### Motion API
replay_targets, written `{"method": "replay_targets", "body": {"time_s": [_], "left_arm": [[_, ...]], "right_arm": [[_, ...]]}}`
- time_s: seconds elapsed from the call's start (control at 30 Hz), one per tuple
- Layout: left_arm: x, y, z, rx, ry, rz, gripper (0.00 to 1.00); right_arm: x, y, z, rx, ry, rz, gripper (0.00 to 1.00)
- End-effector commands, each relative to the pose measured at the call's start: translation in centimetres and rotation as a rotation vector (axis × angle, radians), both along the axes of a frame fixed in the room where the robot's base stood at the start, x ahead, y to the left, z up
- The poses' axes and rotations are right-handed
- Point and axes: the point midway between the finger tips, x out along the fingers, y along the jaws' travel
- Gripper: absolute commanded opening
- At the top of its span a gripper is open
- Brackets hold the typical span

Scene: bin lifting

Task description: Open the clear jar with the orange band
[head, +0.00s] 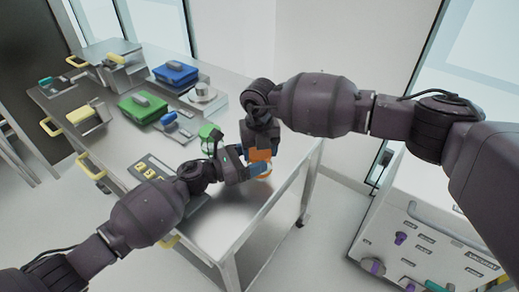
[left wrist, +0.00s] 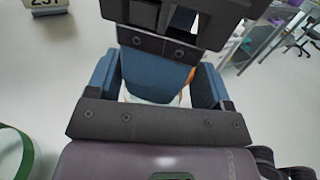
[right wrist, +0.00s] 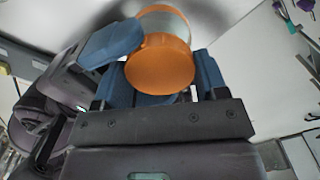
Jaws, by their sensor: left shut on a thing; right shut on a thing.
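The clear jar (right wrist: 172,22) has an orange band and an orange lid (right wrist: 160,65). In the head view the lid (head: 260,155) is at the near right end of the metal table, above the jar body. My right gripper (head: 259,148) comes from above and is shut on the lid; its blue fingers flank it in the right wrist view. My left gripper (head: 262,171) comes from the left and is shut on the jar body, just below the lid. In the left wrist view the right gripper hides most of the jar. I cannot tell whether the lid is loose.
The metal table (head: 222,225) holds a green box (head: 143,106), a blue box (head: 176,73), a round green thing (head: 207,131) and a panel with yellow labels (head: 150,172). A white cabinet (head: 425,225) stands at the right. The table's near corner is clear.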

Motion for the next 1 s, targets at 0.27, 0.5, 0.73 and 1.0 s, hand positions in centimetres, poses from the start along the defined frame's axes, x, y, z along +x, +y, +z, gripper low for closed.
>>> {"method": "replay_targets", "body": {"time_s": [0.27, 0.5, 0.73, 1.0], "left_arm": [[0.01, 0.02, 0.01, 0.0, 0.0, 0.0, 0.08], [0.01, 0.03, 0.0, 0.0, 0.0, 0.0, 0.08], [0.0, 0.02, 0.0, 0.0, 0.0, 0.0, 0.08], [0.0, 0.02, 0.0, 0.0, 0.0, 0.0, 0.08]], "right_arm": [[0.09, -0.05, 0.12, -0.002, -0.001, 0.349, 0.38], [0.07, -0.05, 0.08, -0.001, -0.001, 0.534, 0.38], [0.07, -0.05, 0.09, -0.001, -0.001, 0.548, 0.38], [0.06, -0.04, 0.08, -0.001, -0.001, 0.546, 0.92]]}}
